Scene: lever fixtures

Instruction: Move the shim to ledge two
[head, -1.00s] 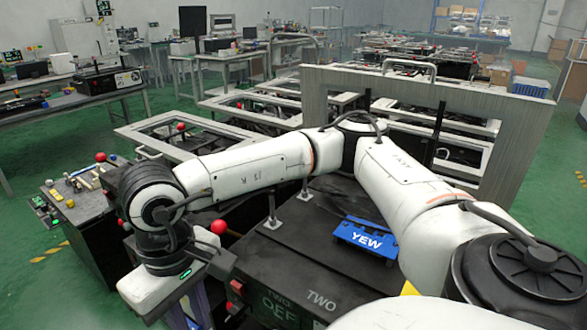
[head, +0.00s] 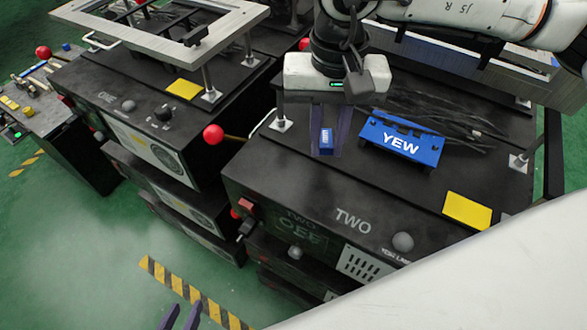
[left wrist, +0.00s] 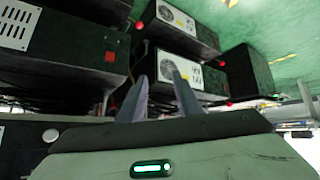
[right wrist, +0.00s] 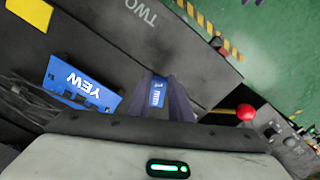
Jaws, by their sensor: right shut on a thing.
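The shim, a small blue block (head: 326,140) with white marks, is between the fingers of my right gripper (head: 326,148). It also shows in the right wrist view (right wrist: 158,92). My right gripper is shut on it, pointing down over the dark top of the unit marked TWO (head: 290,185). I cannot tell whether the block touches that top. A blue bracket marked YEW (head: 400,143) stands just right of it, apart. My left gripper (head: 182,318) shows only its fingertips at the bottom edge. In the left wrist view (left wrist: 158,95) its fingers are apart and empty.
A yellow pad (head: 467,210) lies on the unit's front right. A red ball-ended lever (head: 213,134) stands in the gap to the neighbouring unit (head: 130,100). Thin metal posts (head: 281,124) rise from the top. The floor at front left is clear, with a striped line (head: 190,295).

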